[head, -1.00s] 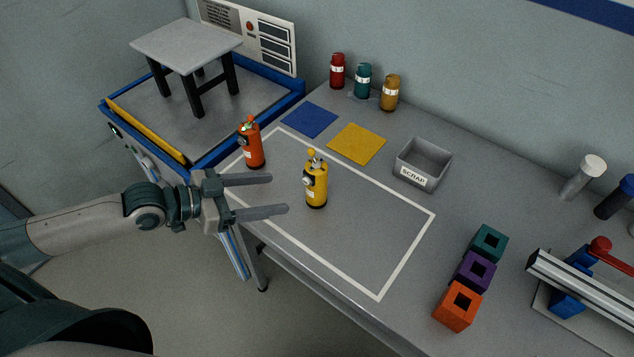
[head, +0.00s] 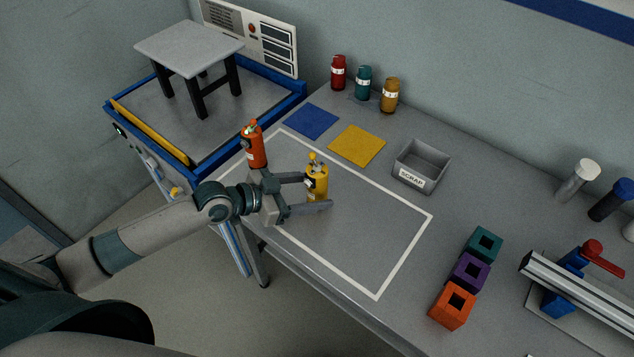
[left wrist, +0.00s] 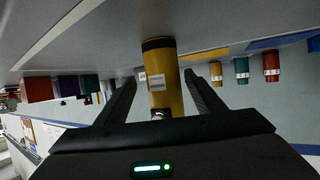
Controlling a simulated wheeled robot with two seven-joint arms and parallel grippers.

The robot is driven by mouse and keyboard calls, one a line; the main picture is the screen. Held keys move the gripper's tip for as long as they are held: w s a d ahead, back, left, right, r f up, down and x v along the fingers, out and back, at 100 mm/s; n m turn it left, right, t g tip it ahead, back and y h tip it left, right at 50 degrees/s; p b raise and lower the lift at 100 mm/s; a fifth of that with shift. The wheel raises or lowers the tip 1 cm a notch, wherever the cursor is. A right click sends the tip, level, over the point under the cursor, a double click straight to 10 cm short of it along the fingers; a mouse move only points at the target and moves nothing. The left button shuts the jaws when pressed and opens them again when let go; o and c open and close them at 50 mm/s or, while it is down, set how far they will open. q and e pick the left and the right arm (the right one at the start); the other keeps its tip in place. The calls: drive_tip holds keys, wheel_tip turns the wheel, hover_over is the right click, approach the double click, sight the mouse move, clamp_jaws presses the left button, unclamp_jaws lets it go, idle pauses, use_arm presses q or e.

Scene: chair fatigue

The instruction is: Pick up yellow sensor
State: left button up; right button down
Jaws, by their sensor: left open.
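The yellow sensor (head: 317,181), a small yellow cylinder with a knob on top, stands upright on the table inside the white outline. My left gripper (head: 318,192) is open, with one finger on each side of the yellow sensor; the near finger hides its lower part in the head view. In the left wrist view the yellow sensor (left wrist: 162,80) shows upside down between the two open fingers (left wrist: 160,92), with a visible gap at least on the right. My right gripper is not in view.
An orange-red sensor (head: 254,147) stands close behind my left gripper. Blue (head: 310,121) and yellow (head: 357,145) squares and a grey scrap bin (head: 421,167) lie beyond. Teal, purple and orange blocks (head: 468,272) stand right. The outlined area's right half is clear.

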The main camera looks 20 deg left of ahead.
sight(329, 197)
use_arm(q)
drive_tip(key=shift+w+d+f, duration=0.1)
drive_tip(key=shift+w+d, duration=0.1)
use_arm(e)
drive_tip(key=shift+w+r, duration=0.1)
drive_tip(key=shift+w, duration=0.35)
use_arm(q)
drive_tip(key=shift+w+d+f+p, duration=0.3)
drive_tip(key=shift+w+f+p, duration=0.05)
drive_tip(key=shift+w, duration=0.05)
drive_tip(key=p+x, duration=0.1)
drive_tip(key=x, duration=0.2)
drive_tip(key=shift+w+a+f, duration=0.1)
drive_tip(key=shift+a+f, duration=0.05)
drive_tip(key=shift+a, duration=0.1)
drive_tip(key=shift+w+d+f, duration=0.3)
drive_tip(key=shift+d+f, duration=0.05)
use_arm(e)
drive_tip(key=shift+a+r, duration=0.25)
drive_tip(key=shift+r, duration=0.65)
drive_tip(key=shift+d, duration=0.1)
